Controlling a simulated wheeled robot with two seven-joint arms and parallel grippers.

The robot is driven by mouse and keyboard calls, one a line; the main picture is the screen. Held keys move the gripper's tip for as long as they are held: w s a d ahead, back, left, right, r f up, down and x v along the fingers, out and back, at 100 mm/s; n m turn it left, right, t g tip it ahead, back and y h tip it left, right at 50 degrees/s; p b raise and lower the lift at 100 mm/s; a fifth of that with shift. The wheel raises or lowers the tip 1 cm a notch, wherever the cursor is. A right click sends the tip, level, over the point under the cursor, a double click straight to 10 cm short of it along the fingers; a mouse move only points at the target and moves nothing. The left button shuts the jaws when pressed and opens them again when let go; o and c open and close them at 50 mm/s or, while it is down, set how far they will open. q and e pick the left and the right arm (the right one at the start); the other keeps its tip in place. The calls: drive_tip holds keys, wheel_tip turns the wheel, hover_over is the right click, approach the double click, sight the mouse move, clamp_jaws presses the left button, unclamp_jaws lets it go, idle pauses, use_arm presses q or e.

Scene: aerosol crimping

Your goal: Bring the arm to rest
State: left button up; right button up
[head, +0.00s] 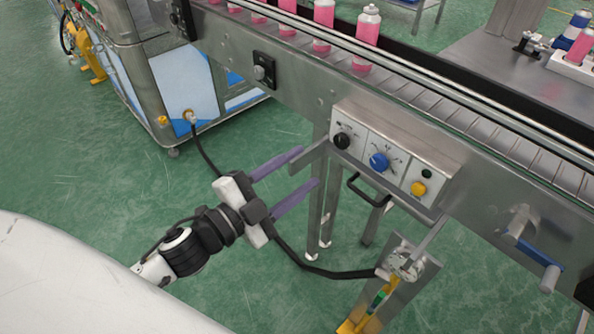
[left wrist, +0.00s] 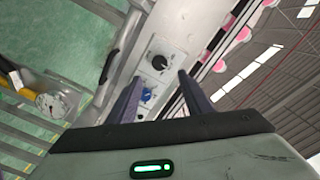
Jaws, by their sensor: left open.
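My left gripper (head: 298,178) is open and empty, held in the air in front of the conveyor's side. Its two purple-grey fingers are spread and point toward the control panel (head: 390,165), apart from each other. In the left wrist view the open fingers (left wrist: 155,98) frame part of the panel with its black knob (left wrist: 160,63) and blue knob (left wrist: 146,94). My right gripper is in neither view.
A conveyor (head: 450,110) carries several pink aerosol cans (head: 367,25) along its top. A gauge (head: 404,264) on a post and a blue-handled crank (head: 535,255) stick out at the right. A machine cabinet (head: 185,85) stands at the upper left. Green floor (head: 90,170) is open at the left.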

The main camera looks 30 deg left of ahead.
use_arm(q)
drive_tip(key=shift+f, duration=0.1)
idle(0.3)
drive_tip(key=s+d+f+n+g+y, duration=0.1)
drive_tip(key=s+f+n+g, duration=0.3)
drive_tip(key=s+f, duration=0.3)
drive_tip(key=s+d+f+n+g+y, duration=0.2)
drive_tip(key=s+f+n+g, duration=0.2)
drive_tip(key=f, duration=1.3)
drive_tip(key=s+n, duration=0.3)
drive_tip(key=shift+s+d+n+y, duration=0.2)
drive_tip(key=shift+s+n+y, duration=0.05)
drive_tip(key=shift+n+y, duration=0.05)
